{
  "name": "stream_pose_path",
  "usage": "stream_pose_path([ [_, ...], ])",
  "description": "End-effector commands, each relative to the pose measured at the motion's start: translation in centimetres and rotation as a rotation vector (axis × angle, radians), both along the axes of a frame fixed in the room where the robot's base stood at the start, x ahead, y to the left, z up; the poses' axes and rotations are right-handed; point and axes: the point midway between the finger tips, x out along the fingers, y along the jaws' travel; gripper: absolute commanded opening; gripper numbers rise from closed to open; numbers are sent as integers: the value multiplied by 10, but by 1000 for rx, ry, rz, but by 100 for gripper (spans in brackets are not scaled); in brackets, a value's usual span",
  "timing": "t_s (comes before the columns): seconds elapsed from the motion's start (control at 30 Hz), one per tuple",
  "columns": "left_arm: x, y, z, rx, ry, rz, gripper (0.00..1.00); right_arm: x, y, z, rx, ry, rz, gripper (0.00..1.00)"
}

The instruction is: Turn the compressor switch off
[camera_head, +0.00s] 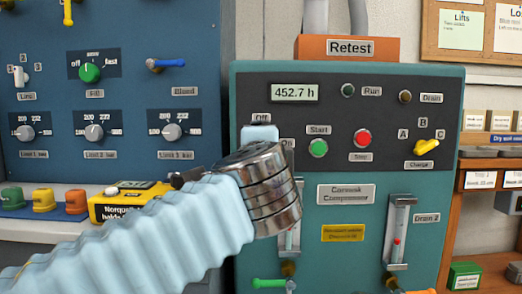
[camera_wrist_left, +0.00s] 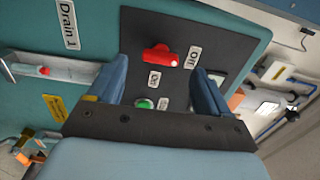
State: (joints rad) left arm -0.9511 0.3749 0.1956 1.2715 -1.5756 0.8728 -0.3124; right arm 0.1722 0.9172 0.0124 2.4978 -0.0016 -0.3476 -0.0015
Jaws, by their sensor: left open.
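The compressor switch is a red handle (camera_wrist_left: 160,57) on the dark panel in the left wrist view. The Off label (camera_wrist_left: 194,57) is to its right and the On label (camera_wrist_left: 154,80) below it. The handle lies roughly along the line toward Off; which end is its pointer I cannot tell. My left gripper (camera_wrist_left: 160,68) is open, with one finger on each side of the handle and a gap to both. In the head view my left gripper (camera_head: 260,134) covers the switch; the Off label (camera_head: 261,118) shows above it. My right gripper is not in view.
The green Start button (camera_head: 318,148) and red Stop button (camera_head: 363,138) are right of my gripper. A yellow Charge selector (camera_head: 426,147) is farther right. A blue panel (camera_head: 120,110) with knobs stands at left. A yellow instrument (camera_head: 125,202) lies behind my forearm.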

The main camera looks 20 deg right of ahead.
Motion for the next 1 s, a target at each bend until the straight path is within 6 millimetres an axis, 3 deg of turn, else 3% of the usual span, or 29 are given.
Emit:
stream_pose_path([
  [0.2,-54,15,0,-1,-2,-3,79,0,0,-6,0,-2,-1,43],
  [0.4,-84,24,0,-1,-1,-1,79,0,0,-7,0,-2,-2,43],
  [1.0,-92,26,0,-1,0,-1,79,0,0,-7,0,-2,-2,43],
])
